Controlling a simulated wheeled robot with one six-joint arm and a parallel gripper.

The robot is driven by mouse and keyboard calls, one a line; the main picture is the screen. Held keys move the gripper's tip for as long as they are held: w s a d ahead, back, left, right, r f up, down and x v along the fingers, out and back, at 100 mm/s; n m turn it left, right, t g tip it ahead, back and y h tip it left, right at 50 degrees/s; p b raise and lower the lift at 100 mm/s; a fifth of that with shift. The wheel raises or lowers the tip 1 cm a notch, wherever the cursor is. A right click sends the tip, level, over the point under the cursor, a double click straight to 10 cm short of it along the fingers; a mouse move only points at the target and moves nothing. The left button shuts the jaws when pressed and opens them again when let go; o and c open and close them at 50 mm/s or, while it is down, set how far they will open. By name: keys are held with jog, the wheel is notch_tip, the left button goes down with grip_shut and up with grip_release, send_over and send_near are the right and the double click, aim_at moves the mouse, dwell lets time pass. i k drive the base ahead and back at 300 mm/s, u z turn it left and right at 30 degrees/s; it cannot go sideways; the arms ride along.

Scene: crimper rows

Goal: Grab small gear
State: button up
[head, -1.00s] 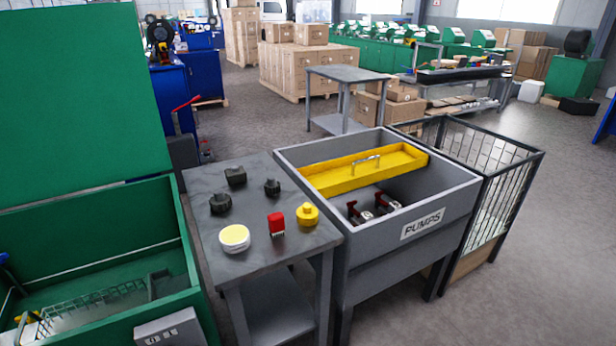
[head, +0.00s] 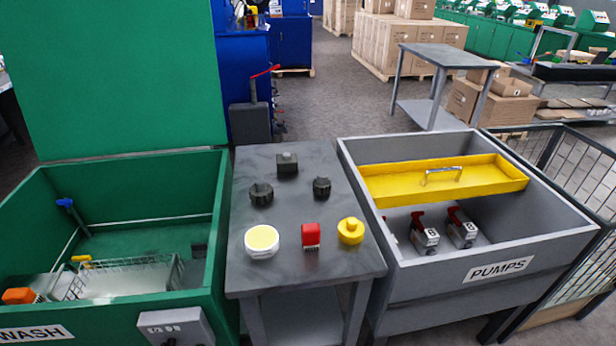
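On the grey table (head: 300,207) in the head view stand several small parts. Two dark, ridged, knob-like parts that look like gears stand there: one at the left (head: 261,194) and a slightly smaller one at the right (head: 322,187). A dark square block (head: 287,163) stands behind them. In front are a white round tub with a pale yellow top (head: 262,241), a red block part (head: 311,235) and a yellow round part with a knob (head: 350,231). Which part is the small gear I cannot tell for sure. My gripper is not in view.
Left of the table is an open green wash bin (head: 217,250) with a wire basket (head: 125,277). Right is a grey bin labelled PUMPS (head: 560,249) with a yellow tray (head: 440,180) and several pumps. A wire cage (head: 580,165) stands further right.

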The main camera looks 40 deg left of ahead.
aim_at(321, 186)
jog(key=u, duration=0.75)
jog(key=i, duration=0.85)
jog(key=u, duration=0.9)
